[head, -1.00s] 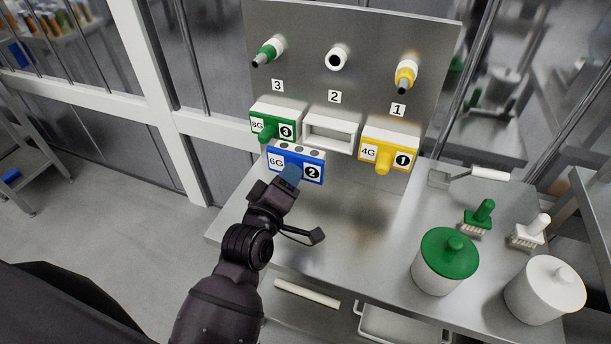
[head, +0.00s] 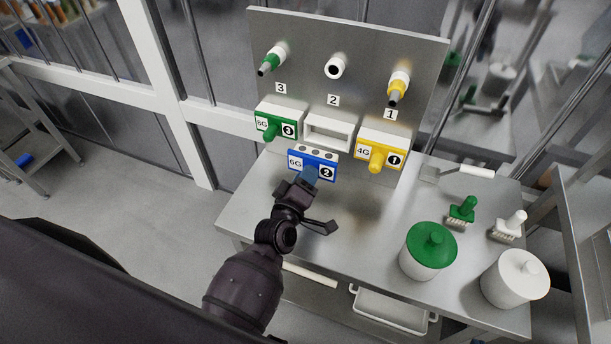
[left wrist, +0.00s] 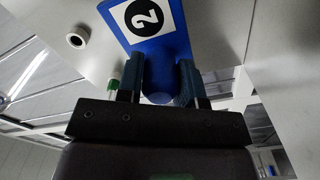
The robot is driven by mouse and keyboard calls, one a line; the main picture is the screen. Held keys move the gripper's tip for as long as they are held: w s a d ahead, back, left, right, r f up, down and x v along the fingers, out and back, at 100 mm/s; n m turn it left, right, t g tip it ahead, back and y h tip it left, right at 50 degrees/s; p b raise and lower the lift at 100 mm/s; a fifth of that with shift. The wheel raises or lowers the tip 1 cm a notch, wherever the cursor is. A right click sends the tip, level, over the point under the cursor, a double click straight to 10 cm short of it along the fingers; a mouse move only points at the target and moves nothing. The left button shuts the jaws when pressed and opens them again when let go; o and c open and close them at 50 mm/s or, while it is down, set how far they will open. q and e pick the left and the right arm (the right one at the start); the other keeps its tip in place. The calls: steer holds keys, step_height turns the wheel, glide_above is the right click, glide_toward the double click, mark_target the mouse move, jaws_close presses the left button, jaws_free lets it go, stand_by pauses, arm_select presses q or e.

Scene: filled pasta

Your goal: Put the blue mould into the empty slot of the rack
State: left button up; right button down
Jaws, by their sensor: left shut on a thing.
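The blue mould (head: 314,163), labelled 6G and 2, is held upright in front of the rack panel, just below the empty slot. My left gripper (head: 304,186) is shut on its blue handle. In the left wrist view the mould (left wrist: 150,28) shows its "2" label, with the handle between the fingers of the gripper (left wrist: 172,85). The empty slot (head: 328,131) is the white frame under number 2. It sits between the green mould (head: 277,122) under 3 and the yellow mould (head: 380,150) under 1. My right gripper is not in view.
The rack panel (head: 345,50) carries green, white and yellow nozzles above the slots. On the steel table (head: 350,235) at right stand a green-lidded pot (head: 428,252), a white pot (head: 515,280), two brushes and a scraper (head: 465,170). The table's middle is clear.

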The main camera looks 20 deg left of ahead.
mark_target(314, 161)
arm_select(q)
steer(key=shift+w+d+b, duration=0.1)
steer(key=shift+w+b, duration=0.35)
steer(key=shift+w, duration=2.4)
steer(key=shift+w+d+r, duration=0.1)
steer(key=shift+w+r, duration=0.05)
steer(key=shift+w, duration=2.1)
stand_by(1.7)
steer(key=o, duration=1.3)
steer(key=shift+c, duration=0.2)
